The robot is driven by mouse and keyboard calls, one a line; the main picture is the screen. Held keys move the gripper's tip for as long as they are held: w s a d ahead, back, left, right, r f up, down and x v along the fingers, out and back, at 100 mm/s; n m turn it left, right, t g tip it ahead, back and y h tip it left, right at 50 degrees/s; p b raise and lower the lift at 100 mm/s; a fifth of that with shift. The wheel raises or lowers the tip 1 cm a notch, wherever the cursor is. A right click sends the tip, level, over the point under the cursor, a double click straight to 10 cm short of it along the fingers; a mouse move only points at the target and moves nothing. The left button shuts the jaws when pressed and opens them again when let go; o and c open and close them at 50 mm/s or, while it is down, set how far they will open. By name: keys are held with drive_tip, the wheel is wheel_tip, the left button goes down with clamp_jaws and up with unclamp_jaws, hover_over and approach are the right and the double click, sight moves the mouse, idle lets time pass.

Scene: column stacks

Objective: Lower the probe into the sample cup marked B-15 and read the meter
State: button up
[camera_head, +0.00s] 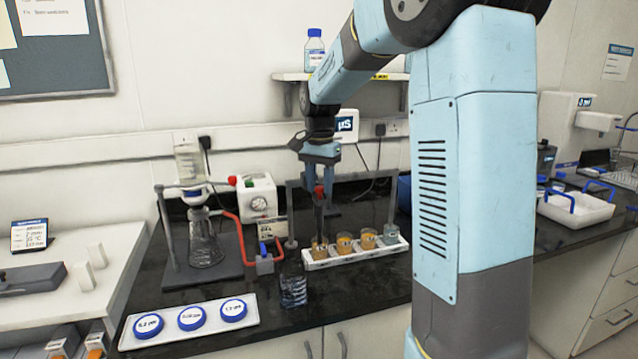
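A white rack (333,261) on the black bench holds several clear cups in a row. Three have amber liquid: the left cup (319,248), the second cup (344,243) and the third cup (367,239). The right cup (390,234) looks pale. I cannot read any cup's marking. My gripper (320,187) points down above the left cup, its fingers about a dark probe (319,212) with a red top. The probe hangs upright; its lower end overlaps the left cup, and I cannot tell how deep it is. The meter (346,124) shows "µS"; its reading is partly hidden by my arm.
A filter flask on a stand (206,240) and a gauge box (258,203) are farther left. A tray (190,322) of blue-rimmed discs lies at the front. My arm hides the bench right of the rack.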

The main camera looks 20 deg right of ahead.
drive_tip(key=shift+c, duration=0.5)
clamp_jaws()
drive_tip(key=shift+r, duration=0.1)
